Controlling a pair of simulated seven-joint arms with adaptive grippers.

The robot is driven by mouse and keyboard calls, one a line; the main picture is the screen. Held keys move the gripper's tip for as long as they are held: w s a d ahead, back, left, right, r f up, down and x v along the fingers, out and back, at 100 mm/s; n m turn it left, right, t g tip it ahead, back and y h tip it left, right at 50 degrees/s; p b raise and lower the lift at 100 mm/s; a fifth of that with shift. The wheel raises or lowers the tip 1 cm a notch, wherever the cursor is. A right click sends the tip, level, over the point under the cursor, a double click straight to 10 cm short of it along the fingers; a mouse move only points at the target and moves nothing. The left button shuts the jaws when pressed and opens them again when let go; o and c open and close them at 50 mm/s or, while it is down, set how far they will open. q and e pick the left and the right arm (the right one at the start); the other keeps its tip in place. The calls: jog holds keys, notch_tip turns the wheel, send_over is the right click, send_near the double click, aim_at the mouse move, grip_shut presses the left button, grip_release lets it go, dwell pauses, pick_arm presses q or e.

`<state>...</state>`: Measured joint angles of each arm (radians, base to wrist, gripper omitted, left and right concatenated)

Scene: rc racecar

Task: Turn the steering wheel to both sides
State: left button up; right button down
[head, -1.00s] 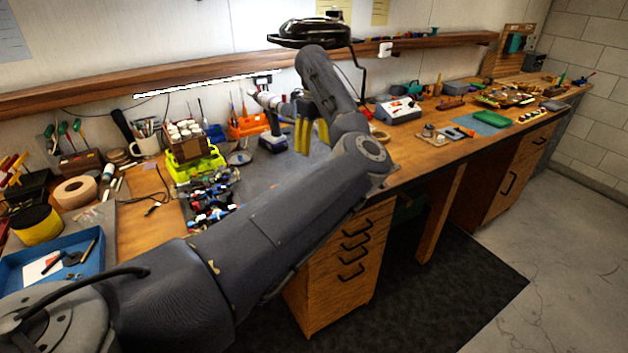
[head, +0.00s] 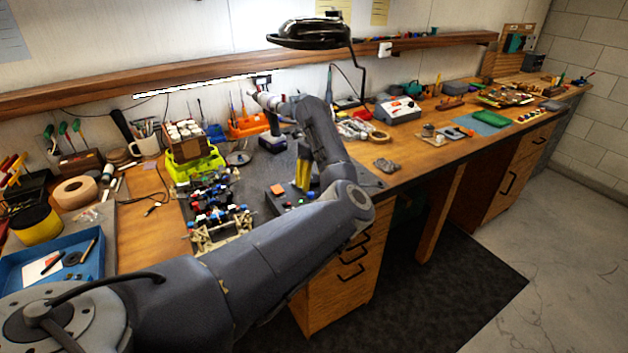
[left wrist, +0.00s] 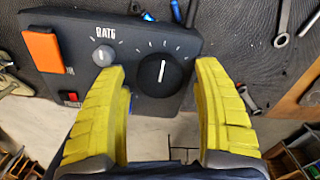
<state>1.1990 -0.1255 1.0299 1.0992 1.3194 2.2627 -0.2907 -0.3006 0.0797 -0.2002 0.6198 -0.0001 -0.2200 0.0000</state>
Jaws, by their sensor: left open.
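A dark control box (left wrist: 135,85) with a large black round knob (left wrist: 165,72) fills the upper middle of the left wrist view. The knob has a white pointer line and tick marks around it; it looks like the steering wheel. My left gripper (left wrist: 160,70) is open, with its yellow fingertips to either side of the knob and nothing held. In the head view, my left gripper (head: 303,180) points down over the control box (head: 280,197), partly hiding it. The racecar chassis (head: 218,228) lies left of the box. My right gripper does not show.
A smaller knob (left wrist: 102,55) marked RATE and an orange switch (left wrist: 43,48) sit on the box beside the large knob. A drill (head: 272,140) and a yellow-green bin (head: 195,165) stand behind. Wrenches (left wrist: 283,22) lie right of the box.

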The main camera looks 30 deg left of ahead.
pick_arm(q)
jog(key=shift+f, duration=0.1)
jog(key=c, duration=1.2)
jog(key=shift+c, duration=0.2)
jog(key=n, duration=0.4)
jog(key=shift+n, duration=0.4)
jog(key=shift+w+n, duration=0.1)
jog(key=shift+n, duration=2.1)
